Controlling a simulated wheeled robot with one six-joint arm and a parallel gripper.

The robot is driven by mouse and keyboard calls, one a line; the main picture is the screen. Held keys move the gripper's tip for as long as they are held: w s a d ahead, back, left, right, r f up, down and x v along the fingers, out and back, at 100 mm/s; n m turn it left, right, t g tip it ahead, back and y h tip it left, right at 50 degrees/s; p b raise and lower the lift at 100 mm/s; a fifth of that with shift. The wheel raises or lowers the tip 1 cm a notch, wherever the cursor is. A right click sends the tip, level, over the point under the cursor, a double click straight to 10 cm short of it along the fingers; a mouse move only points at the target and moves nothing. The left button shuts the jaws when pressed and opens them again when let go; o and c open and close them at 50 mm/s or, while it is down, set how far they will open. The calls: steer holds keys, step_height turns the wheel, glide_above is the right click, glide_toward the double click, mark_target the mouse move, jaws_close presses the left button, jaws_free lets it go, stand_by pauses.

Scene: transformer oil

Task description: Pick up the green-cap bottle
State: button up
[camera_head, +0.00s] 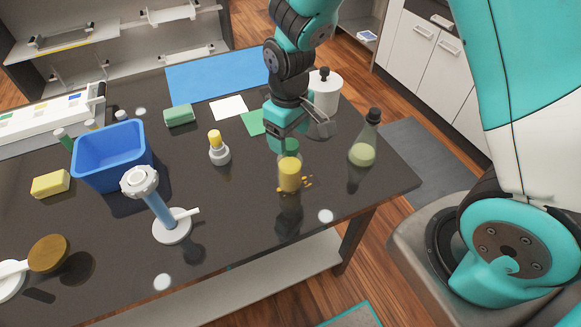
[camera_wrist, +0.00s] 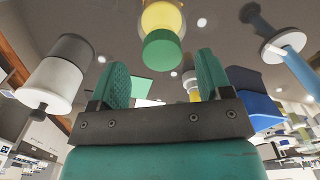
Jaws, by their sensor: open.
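The green-cap bottle (camera_head: 289,174) stands upright on the dark table near its right front part, with yellow contents and a few yellow bits around its base. My gripper (camera_head: 290,133) is just above it, pointing down, and partly overlaps the cap in the head view. In the wrist view the gripper (camera_wrist: 163,76) has its two teal fingers apart with nothing held between them. The green cap (camera_wrist: 163,50) and yellow body of the bottle show beyond the fingertips, roughly centred in the gap. I cannot tell the exact distance from fingertips to cap.
A conical flask (camera_head: 362,152) with a dark stopper stands right of the bottle, and a white canister (camera_head: 325,93) behind it. A small yellow-capped bottle (camera_head: 218,148) is to the left. Farther left are a blue-handled stand (camera_head: 160,212) and a blue bin (camera_head: 108,157).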

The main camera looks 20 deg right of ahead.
mark_target(289, 143)
steer(key=shift+s+a+f+p, duration=0.15)
steer(key=shift+f+p, duration=0.7)
steer(key=shift+f, duration=1.4)
jaws_close()
